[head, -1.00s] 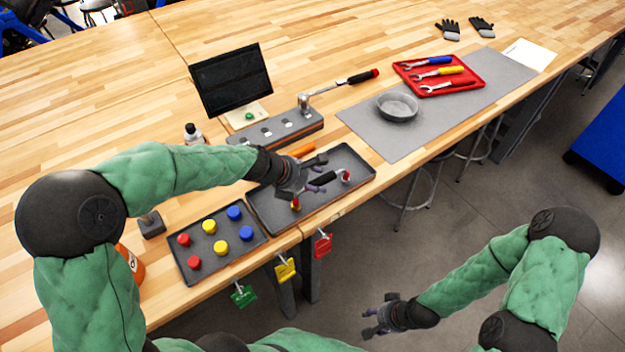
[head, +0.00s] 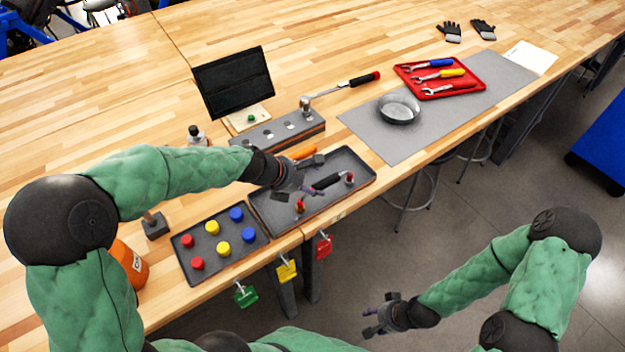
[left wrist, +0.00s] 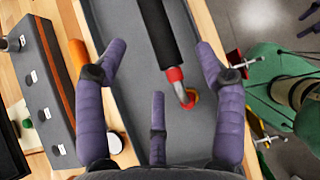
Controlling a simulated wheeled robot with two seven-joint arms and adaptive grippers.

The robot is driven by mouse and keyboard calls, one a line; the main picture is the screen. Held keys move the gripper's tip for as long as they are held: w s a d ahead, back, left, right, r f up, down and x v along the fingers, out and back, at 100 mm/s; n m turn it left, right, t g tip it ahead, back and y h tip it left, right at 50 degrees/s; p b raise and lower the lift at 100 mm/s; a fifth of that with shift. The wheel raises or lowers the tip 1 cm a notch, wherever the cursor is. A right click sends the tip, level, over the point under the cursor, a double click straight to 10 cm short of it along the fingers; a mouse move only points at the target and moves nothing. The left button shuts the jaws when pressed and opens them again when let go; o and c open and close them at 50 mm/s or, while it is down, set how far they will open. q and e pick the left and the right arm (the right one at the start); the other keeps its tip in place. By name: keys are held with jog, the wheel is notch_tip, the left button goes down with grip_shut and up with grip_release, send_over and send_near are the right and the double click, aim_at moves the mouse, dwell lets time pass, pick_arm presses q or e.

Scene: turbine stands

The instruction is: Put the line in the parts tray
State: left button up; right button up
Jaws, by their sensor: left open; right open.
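The line, a black hose (head: 327,182) with red collars and bent metal ends, lies in the long dark grey parts tray (head: 268,222). In the left wrist view the black hose (left wrist: 158,32) runs down to a red collar and a bent end on the tray floor (left wrist: 118,15). My left gripper (head: 312,183) is open above the tray; its purple fingers (left wrist: 162,62) are apart, with the line showing between them and not gripped. The gripper partly hides the tray's left part. My right gripper (head: 375,322) is open and empty, low over the floor in front of the bench.
A tray of coloured caps (head: 207,262) stands left of the parts tray. Behind are a grey block with sockets (head: 283,130), an orange handle (head: 302,153) and a dark screen (head: 233,80). Coloured tags (head: 323,246) hang at the front edge. A round bowl (head: 398,108) sits on the grey mat.

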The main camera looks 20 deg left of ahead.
pick_arm(q)
jog(key=p+v, duration=0.2)
jog(key=v, duration=0.2)
jog(key=shift+s+a+r+p, duration=0.15)
jog(key=shift+s+r+p, duration=0.15)
jog(key=shift+p, duration=0.1)
pick_arm(e)
notch_tip(320, 180, up, 3)
jog(key=shift+r, duration=0.1)
pick_arm(q)
jog(key=shift+f, duration=0.1)
